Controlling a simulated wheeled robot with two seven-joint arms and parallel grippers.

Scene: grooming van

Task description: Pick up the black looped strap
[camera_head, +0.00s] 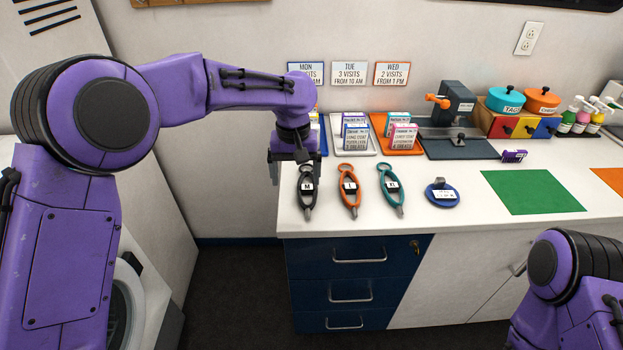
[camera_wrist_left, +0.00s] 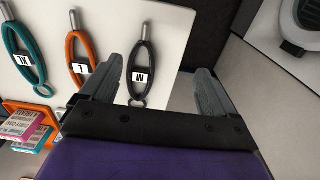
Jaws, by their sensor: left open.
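The black looped strap (camera_head: 307,190) lies flat on the white counter near its left front corner, with a white tag marked M, a ring at its far end and a metal tip towards the front edge. My left gripper (camera_head: 289,168) is open and empty, just above and behind the strap's ring end. In the left wrist view the black strap (camera_wrist_left: 150,54) shows near the left finger of the open gripper (camera_wrist_left: 158,88), with the other finger out past the counter edge. My right gripper is out of view.
An orange strap (camera_head: 349,199) and a teal strap (camera_head: 391,192) lie to the right of the black one. A blue round tagged item (camera_head: 442,198) and a green mat (camera_head: 532,191) are farther right. Trays with small boxes (camera_head: 355,139) stand behind. Floor lies left of the counter.

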